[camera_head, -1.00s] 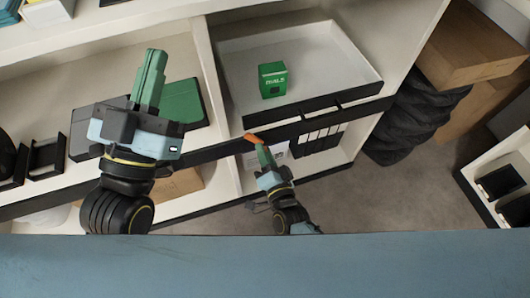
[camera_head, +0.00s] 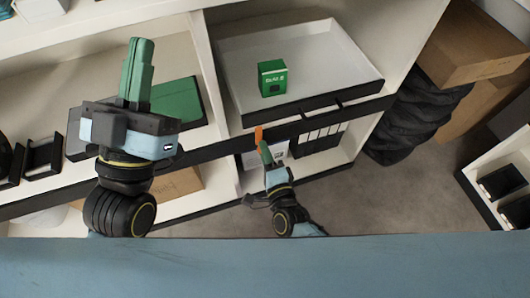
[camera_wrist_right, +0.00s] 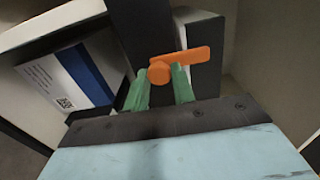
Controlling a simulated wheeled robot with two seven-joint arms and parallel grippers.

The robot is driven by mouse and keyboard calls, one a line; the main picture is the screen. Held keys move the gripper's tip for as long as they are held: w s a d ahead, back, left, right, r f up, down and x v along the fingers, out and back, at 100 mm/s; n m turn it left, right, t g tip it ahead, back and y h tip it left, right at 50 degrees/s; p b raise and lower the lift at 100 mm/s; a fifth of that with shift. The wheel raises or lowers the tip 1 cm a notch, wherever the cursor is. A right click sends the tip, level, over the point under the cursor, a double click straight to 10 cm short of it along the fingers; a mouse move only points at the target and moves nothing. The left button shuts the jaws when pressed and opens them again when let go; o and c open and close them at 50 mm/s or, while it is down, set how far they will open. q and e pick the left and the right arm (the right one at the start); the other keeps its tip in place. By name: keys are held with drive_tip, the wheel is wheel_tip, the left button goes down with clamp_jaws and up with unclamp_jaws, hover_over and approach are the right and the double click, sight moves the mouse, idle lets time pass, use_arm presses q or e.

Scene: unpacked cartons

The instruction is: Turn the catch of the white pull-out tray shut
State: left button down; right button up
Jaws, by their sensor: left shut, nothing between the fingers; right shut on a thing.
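The white pull-out tray (camera_head: 330,62) sits in the right bay of the shelf, with a black front edge. Its orange catch (camera_head: 259,134) is at the left end of the dark front rail and points up in the head view. In the right wrist view the orange catch (camera_wrist_right: 180,65) shows a round hub and a bar reaching right. My right gripper (camera_head: 265,150) is shut on the catch; its green fingers (camera_wrist_right: 160,88) stand either side of the hub. My left gripper (camera_head: 139,45) is shut and empty, raised in front of the left bay.
A green box (camera_head: 272,78) stands in the tray. A green folder-like thing (camera_head: 177,101) lies on the left shelf. Black binders (camera_head: 320,138) stand under the tray. Cartons (camera_head: 470,45) and a dark crumpled bag (camera_head: 412,115) are at right; the floor before them is free.

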idle(0.3)
use_arm(q)
drive_tip(key=shift+f, duration=0.1)
use_arm(e)
drive_tip(key=o, duration=1)
use_arm(q)
wheel_tip(320, 180, down, 10)
drive_tip(key=w+g+y+p, duration=0.2)
drive_tip(key=w+g+p, duration=0.1)
drive_tip(key=g, duration=0.5)
drive_tip(key=shift+a+f+g+y+p, duration=0.15)
drive_tip(key=shift+a+g+y+p, duration=0.2)
drive_tip(key=shift+y+p, duration=0.1)
use_arm(e)
drive_tip(key=shift+v, duration=6.7)
